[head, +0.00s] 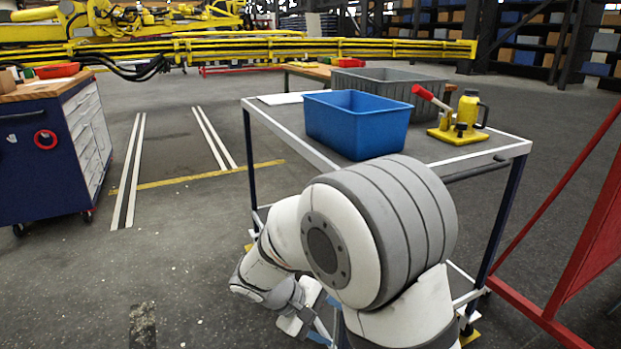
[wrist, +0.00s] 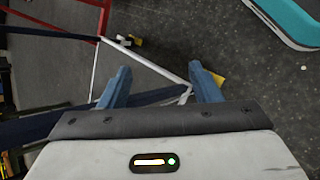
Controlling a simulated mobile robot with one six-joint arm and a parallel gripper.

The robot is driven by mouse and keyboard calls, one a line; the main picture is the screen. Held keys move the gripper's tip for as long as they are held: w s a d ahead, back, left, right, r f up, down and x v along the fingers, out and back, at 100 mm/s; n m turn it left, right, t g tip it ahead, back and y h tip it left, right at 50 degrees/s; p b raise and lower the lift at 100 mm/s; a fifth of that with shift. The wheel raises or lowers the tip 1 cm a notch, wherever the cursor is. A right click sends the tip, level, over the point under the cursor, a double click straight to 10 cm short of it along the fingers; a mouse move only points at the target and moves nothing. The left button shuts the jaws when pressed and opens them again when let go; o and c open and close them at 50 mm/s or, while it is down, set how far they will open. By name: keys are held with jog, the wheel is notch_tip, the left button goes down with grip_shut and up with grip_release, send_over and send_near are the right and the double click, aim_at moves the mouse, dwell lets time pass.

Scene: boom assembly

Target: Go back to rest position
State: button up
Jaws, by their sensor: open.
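My gripper shows in the wrist view (wrist: 158,78), with its two blue fingers spread apart and nothing between them. It points down toward the dark floor and the white lower frame of the cart. In the head view, my white and grey arm is folded low in front of the cart (head: 470,158).
On the cart top stand a blue bin (head: 358,125), a grey crate (head: 385,85) and a yellow toggle clamp (head: 458,132). A red frame (head: 575,255) is at the right. A drawer cabinet (head: 55,150) stands at the left. Floor between cabinet and cart is clear.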

jog(key=s+d+r+m+y+p, duration=0.3)
jog(key=r+p, duration=0.3)
jog(key=r, duration=0.4)
jog(key=s+d+r+m+y+p, duration=0.2)
jog(key=s+r+p, duration=0.4)
jog(key=r, duration=0.4)
jog(key=s+d+r+m+t+y+p, duration=0.1)
jog(key=s+d+r+m+y+p, duration=0.2)
jog(key=r+p, duration=0.5)
jog(key=s+d+r+m, duration=0.1)
jog(key=s+d+r, duration=0.1)
jog(key=d+r, duration=0.1)
jog(key=shift+s+y, duration=0.2)
jog(key=shift+y, duration=0.1)
jog(key=shift+r, duration=0.1)
